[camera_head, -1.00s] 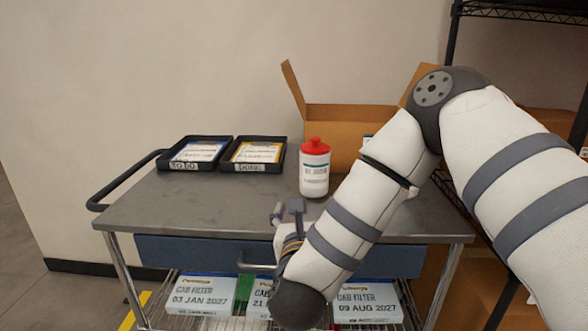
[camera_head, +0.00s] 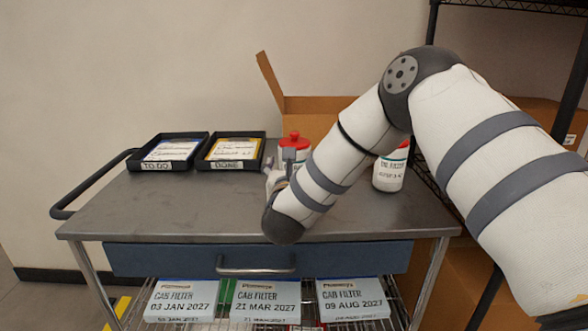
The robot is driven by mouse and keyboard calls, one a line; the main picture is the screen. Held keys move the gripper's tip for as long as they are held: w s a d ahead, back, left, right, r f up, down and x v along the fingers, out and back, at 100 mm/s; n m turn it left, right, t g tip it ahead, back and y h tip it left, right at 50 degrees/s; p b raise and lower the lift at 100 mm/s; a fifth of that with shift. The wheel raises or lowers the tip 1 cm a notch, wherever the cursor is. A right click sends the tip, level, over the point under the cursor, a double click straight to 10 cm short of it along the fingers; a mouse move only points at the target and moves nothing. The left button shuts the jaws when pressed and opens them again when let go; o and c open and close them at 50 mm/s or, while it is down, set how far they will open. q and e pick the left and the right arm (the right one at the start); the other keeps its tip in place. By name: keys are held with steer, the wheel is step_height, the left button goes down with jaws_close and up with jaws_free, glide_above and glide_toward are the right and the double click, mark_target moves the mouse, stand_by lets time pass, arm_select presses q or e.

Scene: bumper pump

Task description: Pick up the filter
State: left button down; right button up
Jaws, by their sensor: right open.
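A white canister with a label that seems to read oil filter (camera_head: 388,174) stands upright on the cart top, right of my right forearm, which hides its upper left part. A white bottle with a red cap (camera_head: 294,139) stands behind my right gripper (camera_head: 281,166). That gripper is open, small in view and partly hidden by its own wrist. I cannot tell whether it touches the bottle. Light blue cab filter boxes lie on the lower shelf, dated 03 JAN 2027 (camera_head: 182,300), 21 MAR 2027 (camera_head: 266,301) and 09 AUG 2027 (camera_head: 352,300). My left gripper is out of view.
Black trays labelled TO DO (camera_head: 156,167) and DONE (camera_head: 227,165) sit at the back left of the cart (camera_head: 170,208). An open cardboard box (camera_head: 310,106) stands behind the bottle. A blue drawer (camera_head: 165,260) is closed. The left front cart top is clear.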

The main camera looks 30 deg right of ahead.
steer(key=shift+r, duration=0.15)
steer(key=c, duration=1.8)
